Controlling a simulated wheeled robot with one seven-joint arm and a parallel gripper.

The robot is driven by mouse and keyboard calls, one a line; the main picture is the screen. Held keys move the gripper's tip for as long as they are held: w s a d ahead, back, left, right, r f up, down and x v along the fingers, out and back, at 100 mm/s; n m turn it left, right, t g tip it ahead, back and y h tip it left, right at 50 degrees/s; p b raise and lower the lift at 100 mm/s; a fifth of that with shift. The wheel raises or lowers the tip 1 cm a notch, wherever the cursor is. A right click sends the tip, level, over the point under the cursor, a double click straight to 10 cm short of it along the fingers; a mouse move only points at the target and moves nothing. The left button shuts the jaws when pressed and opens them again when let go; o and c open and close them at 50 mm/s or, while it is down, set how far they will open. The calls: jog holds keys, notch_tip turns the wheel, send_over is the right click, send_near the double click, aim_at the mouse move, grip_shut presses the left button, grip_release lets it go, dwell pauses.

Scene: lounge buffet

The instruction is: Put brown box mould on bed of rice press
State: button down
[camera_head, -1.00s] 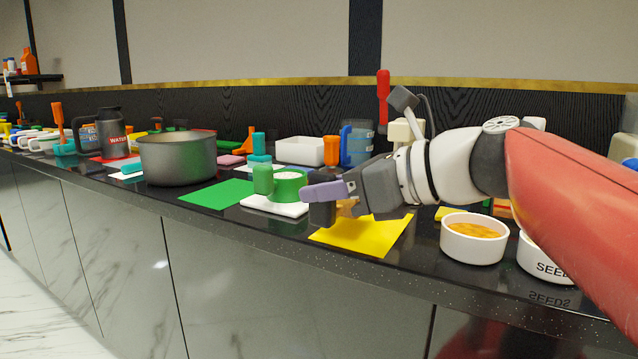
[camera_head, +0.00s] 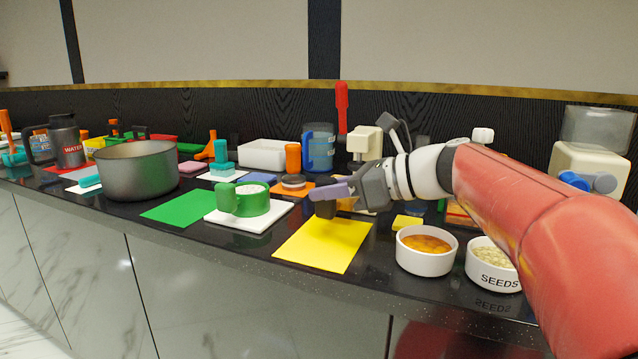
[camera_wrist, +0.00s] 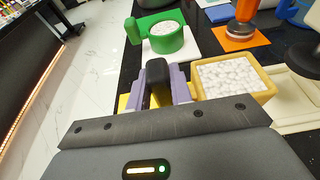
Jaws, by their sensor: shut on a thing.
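The brown box mould is a tan, open box (camera_wrist: 232,62) full of white grains in the wrist view, with a dark upright handle (camera_wrist: 157,72). My gripper (camera_wrist: 162,88) is shut on this handle, with the box to its right. In the head view my gripper (camera_head: 328,197) is above the back part of the yellow mat (camera_head: 318,247), and it and my wrist hide most of the mould. The cream rice press (camera_head: 362,142) stands behind my wrist. Its pale bed (camera_wrist: 298,108) lies just right of the box in the wrist view; my arm hides it in the head view.
A green mould (camera_head: 252,203) with grains sits on a white board (camera_head: 268,220) to the left. A bowl of orange food (camera_head: 426,262) and a SEEDS bowl (camera_head: 491,268) stand at right. An orange-handled tool (camera_head: 293,160) and a blue-handled jug (camera_head: 318,147) are behind.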

jog(key=w+d+p, duration=0.1)
jog(key=w, duration=0.1)
jog(key=w+d+p, duration=0.1)
jog(key=w+p, duration=0.1)
jog(key=w+d+p, duration=0.1)
jog(key=w, duration=0.2)
jog(key=shift+d+f+p, duration=0.2)
jog(key=shift+f+p, duration=0.1)
jog(key=shift+f, duration=0.05)
jog(key=shift+w+d+f, duration=0.1)
jog(key=shift+w, duration=0.1)
jog(key=shift+f, duration=0.65)
jog(key=c, duration=1.4)
grip_release()
jog(key=shift+d+r, duration=0.1)
jog(key=shift+p+v, duration=1.05)
jog(key=shift+v, duration=1.85)
jog(key=shift+o, duration=0.3)
jog(key=shift+w, duration=0.2)
